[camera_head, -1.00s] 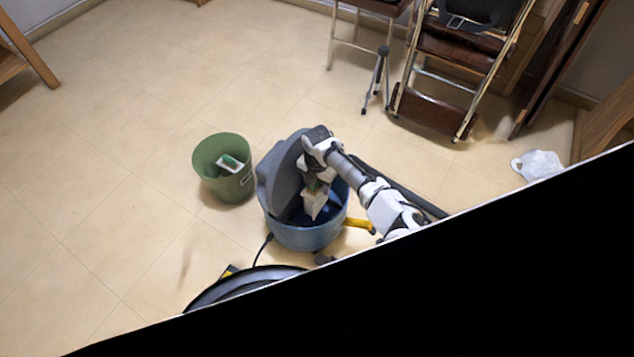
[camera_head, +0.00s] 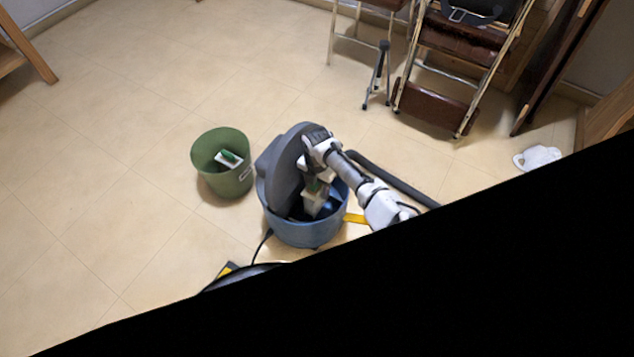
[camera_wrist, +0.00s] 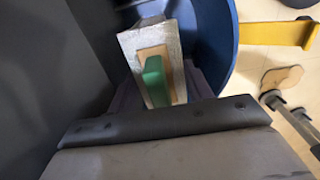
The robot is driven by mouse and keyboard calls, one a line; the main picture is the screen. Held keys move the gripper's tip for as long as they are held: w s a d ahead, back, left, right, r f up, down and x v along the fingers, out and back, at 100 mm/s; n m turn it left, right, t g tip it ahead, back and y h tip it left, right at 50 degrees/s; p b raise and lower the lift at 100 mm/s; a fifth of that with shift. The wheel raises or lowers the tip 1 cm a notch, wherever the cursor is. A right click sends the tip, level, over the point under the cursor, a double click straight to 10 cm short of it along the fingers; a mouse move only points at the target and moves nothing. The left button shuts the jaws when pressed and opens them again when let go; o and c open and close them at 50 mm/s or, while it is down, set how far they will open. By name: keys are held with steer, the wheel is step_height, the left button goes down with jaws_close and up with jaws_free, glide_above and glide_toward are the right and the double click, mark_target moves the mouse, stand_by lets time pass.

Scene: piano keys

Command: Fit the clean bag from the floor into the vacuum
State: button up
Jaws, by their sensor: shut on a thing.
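The vacuum is a blue tub (camera_head: 303,234) with its dark grey lid (camera_head: 287,172) tipped up on the left side. My gripper (camera_head: 315,188) reaches down into the open tub and is shut on the clean bag (camera_head: 315,206), a pale block with a green tab. In the wrist view the bag (camera_wrist: 170,45) shows its whitish body, tan collar and green piece, inside the blue wall of the tub (camera_wrist: 215,45). The fingertips are hidden there behind the dark gripper body. I cannot tell whether the bag touches the tub's fitting.
A green bin (camera_head: 222,180) left of the vacuum holds another pale bag with a green tab (camera_head: 230,158). A black hose (camera_head: 395,178) and a yellow part (camera_head: 354,218) lie at the right. Floor at left is clear.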

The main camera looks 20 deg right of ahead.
steer(key=shift+f, duration=0.2)
steer(key=o, duration=1.4)
steer(key=shift+w+a, duration=0.1)
steer(key=shift+a, duration=0.05)
steer(key=shift+c, duration=0.7)
steer(key=shift+r, duration=0.1)
